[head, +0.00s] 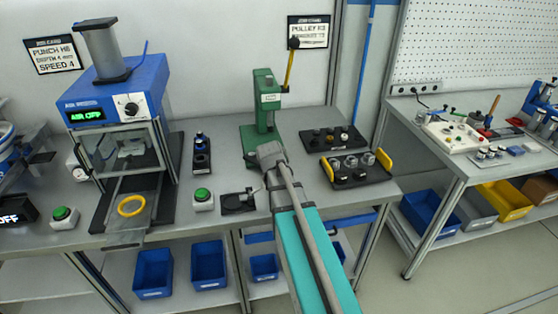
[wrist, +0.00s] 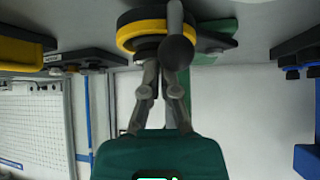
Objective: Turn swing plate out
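The green press (head: 264,105) stands at the back of the bench, with a yellow lever (head: 290,68) ending in a dark knob. My gripper (head: 268,152) is just in front of its base and hides part of it. In the wrist view, which looks upside down, my gripper's fingers (wrist: 165,75) are close together and their tips are hidden. A round black-and-yellow part (wrist: 127,38) and a grey rod with a ball end (wrist: 178,52) overlap the fingertips. Which part is the swing plate, and whether the fingers touch it, I cannot tell.
A black tray with yellow handles (head: 385,160) and a dark tray of small parts (head: 314,140) lie right of the press. A green button box (head: 202,200) and a black plate (head: 236,204) lie left of my arm. The blue air press (head: 117,92) stands further left.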

